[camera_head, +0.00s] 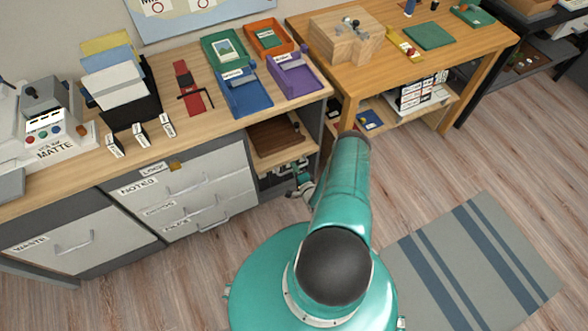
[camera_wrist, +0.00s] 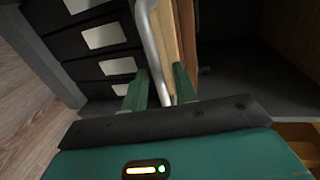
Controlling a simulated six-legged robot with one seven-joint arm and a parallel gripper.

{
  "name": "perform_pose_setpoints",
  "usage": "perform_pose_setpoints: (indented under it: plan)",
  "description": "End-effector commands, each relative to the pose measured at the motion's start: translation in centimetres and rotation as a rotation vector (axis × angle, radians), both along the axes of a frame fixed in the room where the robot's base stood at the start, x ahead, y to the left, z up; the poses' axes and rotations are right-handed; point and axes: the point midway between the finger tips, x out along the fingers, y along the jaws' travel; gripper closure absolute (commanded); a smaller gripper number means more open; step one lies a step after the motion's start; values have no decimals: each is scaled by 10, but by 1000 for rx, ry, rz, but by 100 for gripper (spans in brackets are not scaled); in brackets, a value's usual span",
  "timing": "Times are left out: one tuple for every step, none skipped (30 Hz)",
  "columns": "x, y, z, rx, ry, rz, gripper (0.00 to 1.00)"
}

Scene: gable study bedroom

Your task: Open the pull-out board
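The pull-out board shows in the wrist view as a light wooden front edge (camera_wrist: 170,30). A grey metal bar handle (camera_wrist: 152,40) runs along it. My gripper (camera_wrist: 160,72) has its two green fingers on either side of this handle, with what looks like a small gap around the bar. Whether a finger touches it I cannot tell. In the head view my gripper (camera_head: 301,187) is low at the front of the open bay under the desk, partly hidden by my arm. A light wooden surface (camera_head: 287,161) shows there, below a dark brown panel (camera_head: 274,139).
Closed grey drawers (camera_head: 185,190) with handles stand left of the bay. The desk top (camera_head: 215,100) carries coloured trays and a black file holder (camera_head: 140,105). A wooden table (camera_head: 375,65) stands to the right. A striped rug (camera_head: 470,265) lies on otherwise clear floor.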

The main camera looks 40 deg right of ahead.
Motion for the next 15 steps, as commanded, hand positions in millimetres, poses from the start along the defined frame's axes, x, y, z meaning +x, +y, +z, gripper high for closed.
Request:
perform_pose_setpoints:
  plan:
    - [4,-1,-1,0,1,1,71]
    - [6,-1,-1,0,1,0,71]
    - [7,-2,-1,0,0,0,71]
    - [8,-3,-2,0,0,-1,71]
    - [8,-3,-2,0,0,-1,71]
    - [9,-3,-2,1,0,-1,71]
    - [9,-3,-2,1,0,-1,71]
    - [9,-3,-2,1,0,-1,71]
    - [8,-3,-2,1,0,-1,71]
    - [8,-3,-2,1,0,0,71]
    - [8,-3,-2,1,0,0,71]
    - [8,-3,-2,0,0,0,79]
    - [8,-3,-1,0,0,0,85]
    - [8,-3,-1,0,0,0,91]
    - [8,-3,-1,0,0,0,99]
